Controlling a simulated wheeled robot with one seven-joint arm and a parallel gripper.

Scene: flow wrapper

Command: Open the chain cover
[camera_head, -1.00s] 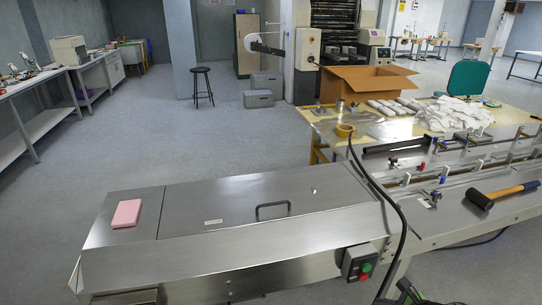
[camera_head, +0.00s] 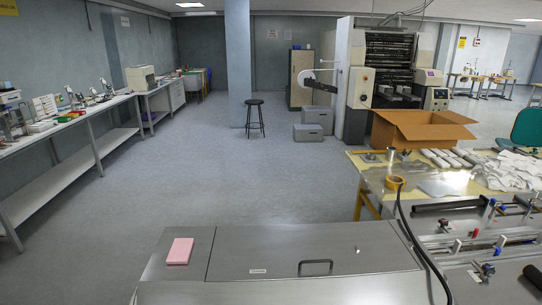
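The chain cover (camera_head: 285,242) is a flat brushed-metal lid on top of the flow wrapper, at the bottom middle of the view. It lies shut, flush with the panel to its left. A dark bar handle (camera_head: 315,264) stands near its front edge, with a small pale label (camera_head: 258,271) to the left. A small knob (camera_head: 357,249) is at its right side. The machine's front is cut off by the lower edge of the picture. My gripper is not in view.
A pink block (camera_head: 179,251) lies on the metal panel left of the cover. A black cable (camera_head: 413,236) runs past the cover's right end. A yellow-edged table with an open cardboard box (camera_head: 422,128) stands behind right. Open floor (camera_head: 230,175) lies behind the machine.

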